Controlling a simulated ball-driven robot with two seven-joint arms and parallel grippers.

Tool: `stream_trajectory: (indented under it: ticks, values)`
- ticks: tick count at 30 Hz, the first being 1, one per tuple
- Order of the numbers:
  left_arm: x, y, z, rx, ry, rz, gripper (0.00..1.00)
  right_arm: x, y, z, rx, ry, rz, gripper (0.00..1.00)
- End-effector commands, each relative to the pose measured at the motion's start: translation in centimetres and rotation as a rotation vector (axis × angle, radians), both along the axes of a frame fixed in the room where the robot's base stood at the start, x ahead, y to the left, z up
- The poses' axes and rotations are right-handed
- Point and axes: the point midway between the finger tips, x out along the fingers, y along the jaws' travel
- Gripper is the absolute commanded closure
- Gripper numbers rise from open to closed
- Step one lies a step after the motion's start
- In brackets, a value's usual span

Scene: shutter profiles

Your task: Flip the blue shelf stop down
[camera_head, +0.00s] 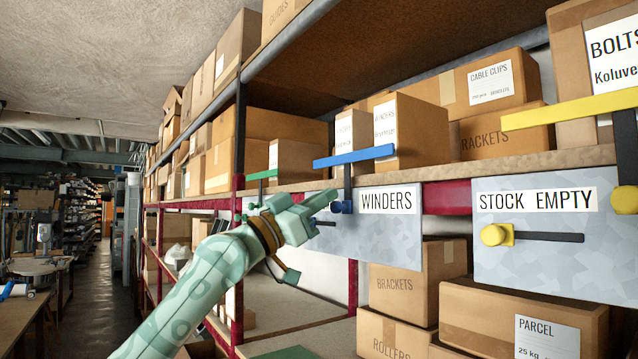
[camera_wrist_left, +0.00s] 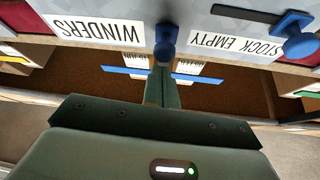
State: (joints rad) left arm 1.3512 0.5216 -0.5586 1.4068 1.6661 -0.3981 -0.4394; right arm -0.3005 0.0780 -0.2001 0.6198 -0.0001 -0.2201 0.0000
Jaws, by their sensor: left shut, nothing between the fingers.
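The blue shelf stop (camera_head: 354,156) is up. Its blue crossbar stands level above the shelf edge, in front of the boxes, on a dark stem rising from a blue knob (camera_head: 342,206). In the left wrist view, which looks upside down, the crossbar (camera_wrist_left: 204,78) runs behind my fingers and the knob (camera_wrist_left: 166,38) shows beyond their tips. My left gripper (camera_head: 330,197) is shut and empty, close to the left of the knob and stem, below the crossbar. Whether it touches them I cannot tell. My right gripper is not in view.
A second blue knob (camera_wrist_left: 298,38) with a dark level bar sits on a STOCK EMPTY plate, mostly hidden behind my arm in the head view. A yellow stop (camera_head: 575,107) stands up at right, a green one (camera_head: 262,175) at left. Boxes (camera_head: 408,132) fill the shelf behind.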

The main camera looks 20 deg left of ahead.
Motion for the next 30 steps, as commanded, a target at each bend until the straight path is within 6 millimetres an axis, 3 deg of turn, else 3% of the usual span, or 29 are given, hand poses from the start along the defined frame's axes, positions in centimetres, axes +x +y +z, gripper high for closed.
stream_trajectory:
  ticks: [11, 21, 30]
  values:
    - [0.0, 0.0, -0.3, 0.0, 0.0, 0.0, 1.0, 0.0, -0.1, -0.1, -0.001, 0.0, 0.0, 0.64]
    - [0.1, 0.0, -5.9, 0.0, 0.003, -0.002, 1.0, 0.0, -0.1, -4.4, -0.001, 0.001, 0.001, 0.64]
    - [0.1, -0.1, -6.0, 0.004, 0.004, 0.0, 1.0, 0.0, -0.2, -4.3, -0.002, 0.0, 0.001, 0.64]
